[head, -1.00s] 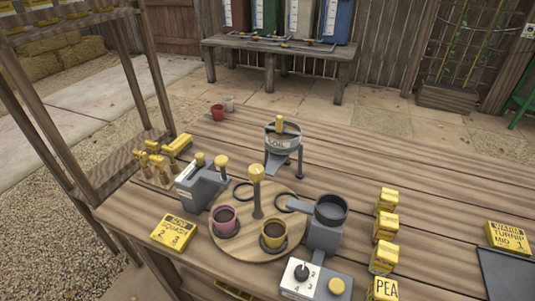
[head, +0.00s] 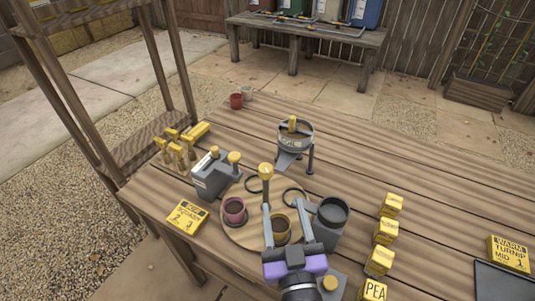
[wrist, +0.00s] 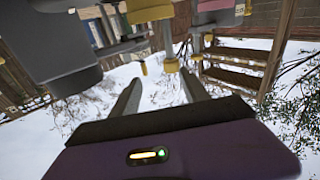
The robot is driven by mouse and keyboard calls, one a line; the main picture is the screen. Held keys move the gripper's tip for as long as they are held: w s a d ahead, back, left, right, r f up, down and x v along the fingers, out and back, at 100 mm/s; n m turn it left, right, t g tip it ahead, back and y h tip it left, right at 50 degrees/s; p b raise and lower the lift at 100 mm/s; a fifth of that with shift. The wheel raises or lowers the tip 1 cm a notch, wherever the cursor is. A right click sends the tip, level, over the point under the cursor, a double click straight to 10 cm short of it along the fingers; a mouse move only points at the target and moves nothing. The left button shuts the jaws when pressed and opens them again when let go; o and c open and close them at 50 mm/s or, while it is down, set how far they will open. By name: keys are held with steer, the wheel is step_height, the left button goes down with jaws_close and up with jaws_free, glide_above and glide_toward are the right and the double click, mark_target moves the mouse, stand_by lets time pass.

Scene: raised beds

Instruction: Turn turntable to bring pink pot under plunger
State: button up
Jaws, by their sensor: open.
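The round wooden turntable (head: 240,240) lies on the bench. The pink pot (head: 235,206) stands at its left, beside a grey press-like unit (head: 209,181) with yellow knobs; I cannot tell for sure which part is the plunger. The yellow pot (head: 282,232) stands at the turntable's front right, partly behind my fingers. A central post with a yellow knob (head: 266,171) rises from the turntable. My gripper (head: 285,212) is open and empty above the yellow pot, in front of the post. In the wrist view, my fingers (wrist: 160,90) are apart with nothing clearly between them.
A grey cup-shaped unit (head: 333,211) stands close right of my gripper. A soil hopper (head: 295,138) is behind the turntable. Yellow seed boxes (head: 386,231) line the right, and yellow-handled tools (head: 178,148) lie at left. The bench's back right is clear.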

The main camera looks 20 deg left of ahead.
mark_target(265, 165)
steer(key=shift+m+h, duration=0.4)
steer(key=w+a, duration=0.1)
steer(key=w+a+r, duration=0.1)
steer(key=a, duration=0.1)
steer(key=w+a+r, duration=0.1)
steer(key=a, duration=0.1)
steer(key=shift+w, duration=0.3)
steer(key=shift+p+x, duration=0.85)
steer(key=shift+x, duration=3.25)
steer(key=shift+f, duration=0.2)
jaws_close()
